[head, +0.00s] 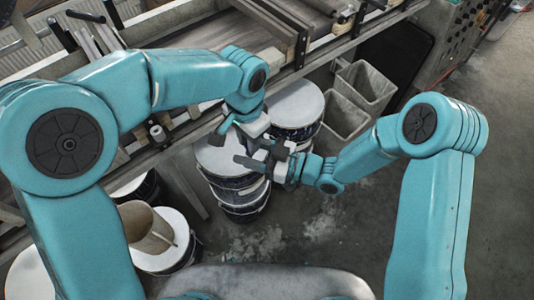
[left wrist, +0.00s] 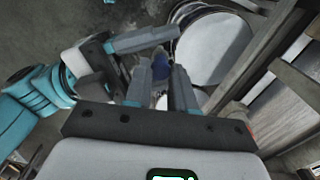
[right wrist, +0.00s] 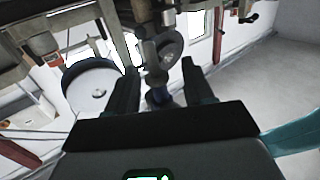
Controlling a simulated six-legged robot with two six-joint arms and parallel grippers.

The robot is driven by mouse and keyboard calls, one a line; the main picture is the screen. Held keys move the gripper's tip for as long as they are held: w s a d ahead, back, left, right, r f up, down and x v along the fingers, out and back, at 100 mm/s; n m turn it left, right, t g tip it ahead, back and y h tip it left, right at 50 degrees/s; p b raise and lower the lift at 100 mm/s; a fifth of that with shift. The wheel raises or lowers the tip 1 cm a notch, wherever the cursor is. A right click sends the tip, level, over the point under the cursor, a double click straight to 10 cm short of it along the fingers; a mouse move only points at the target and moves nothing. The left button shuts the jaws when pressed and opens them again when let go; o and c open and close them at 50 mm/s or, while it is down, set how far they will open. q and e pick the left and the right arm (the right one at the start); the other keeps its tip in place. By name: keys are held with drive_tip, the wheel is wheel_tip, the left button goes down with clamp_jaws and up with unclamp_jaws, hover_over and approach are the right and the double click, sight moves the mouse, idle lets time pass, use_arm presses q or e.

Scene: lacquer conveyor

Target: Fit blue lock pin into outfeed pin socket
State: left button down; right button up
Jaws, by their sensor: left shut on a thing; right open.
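The blue lock pin (left wrist: 161,73) shows as a small blue piece between the fingertips of my left gripper (left wrist: 162,82), which is shut on it. In the head view my left gripper (head: 242,132) and right gripper (head: 265,162) are close together above the drums, and the pin is too small or hidden to make out. I cannot identify the outfeed pin socket in any view.
The conveyor frame (head: 300,72) runs across behind the grippers. Lidded drums (head: 222,165) stand on the floor below them, with another (head: 296,103) behind. Two grey bins (head: 365,85) stand to the right. The floor at right is clear.

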drive_tip(key=shift+w+a, duration=0.2)
drive_tip(key=shift+a, duration=0.3)
clamp_jaws()
use_arm(q)
drive_tip(key=shift+w, duration=0.1)
use_arm(e)
drive_tip(key=shift+s, duration=0.1)
use_arm(q)
drive_tip(key=c, duration=0.9)
unclamp_jaws()
drive_tip(key=shift+o, duration=0.2)
